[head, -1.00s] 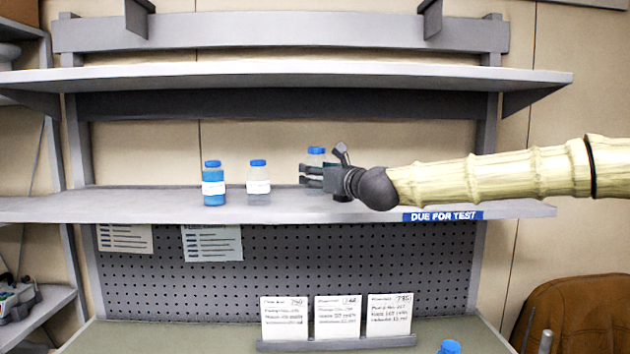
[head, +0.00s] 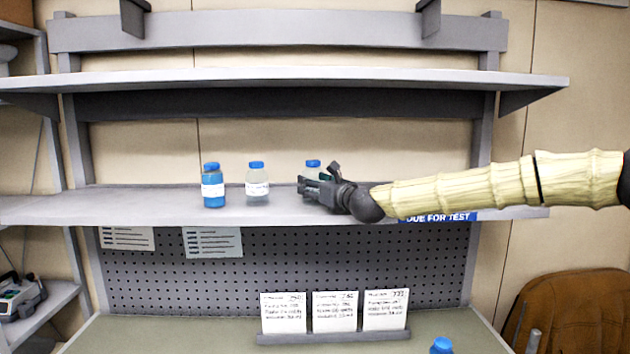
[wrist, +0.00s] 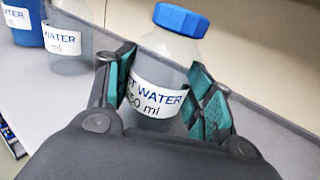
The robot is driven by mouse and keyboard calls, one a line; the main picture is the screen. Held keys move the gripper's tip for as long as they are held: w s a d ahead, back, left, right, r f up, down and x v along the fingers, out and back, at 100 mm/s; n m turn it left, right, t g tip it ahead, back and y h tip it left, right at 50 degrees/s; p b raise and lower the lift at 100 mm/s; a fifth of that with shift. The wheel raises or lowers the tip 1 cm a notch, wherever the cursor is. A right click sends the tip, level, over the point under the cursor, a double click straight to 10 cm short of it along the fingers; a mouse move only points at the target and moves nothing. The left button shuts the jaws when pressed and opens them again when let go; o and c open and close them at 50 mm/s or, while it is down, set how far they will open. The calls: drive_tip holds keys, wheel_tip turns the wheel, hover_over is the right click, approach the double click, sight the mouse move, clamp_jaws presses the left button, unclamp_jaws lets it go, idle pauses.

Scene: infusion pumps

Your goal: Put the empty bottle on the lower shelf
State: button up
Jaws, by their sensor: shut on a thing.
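My gripper (head: 308,187) is shut on a clear bottle (head: 312,170) with a blue cap, over the right part of the lower shelf (head: 130,208). The wrist view shows this bottle (wrist: 168,60) upright between the two teal-padded fingers (wrist: 160,95), with a white "TEST WATER" label. I see no coloured liquid in it. Its cap is about level with the caps of the standing bottles. Its base is hidden, so I cannot tell whether it touches the shelf.
A blue-filled bottle (head: 212,190) and a clear bottle (head: 257,188) stand left of my gripper on the lower shelf. The upper shelf (head: 320,78) is empty. Another blue cap (head: 441,345) shows at the bottom edge. Cards (head: 335,312) stand on the bench.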

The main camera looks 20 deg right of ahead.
drive_tip(key=shift+s+a, duration=0.1)
drive_tip(key=shift+s, duration=0.1)
drive_tip(key=shift+w+f, duration=0.1)
drive_tip(key=shift+f, duration=0.1)
drive_tip(key=o, duration=1)
drive_tip(key=shift+r, duration=0.1)
drive_tip(key=shift+c, duration=0.2)
drive_tip(key=shift+r, duration=0.1)
drive_tip(key=b+v, duration=0.4)
drive_tip(key=v, duration=0.8)
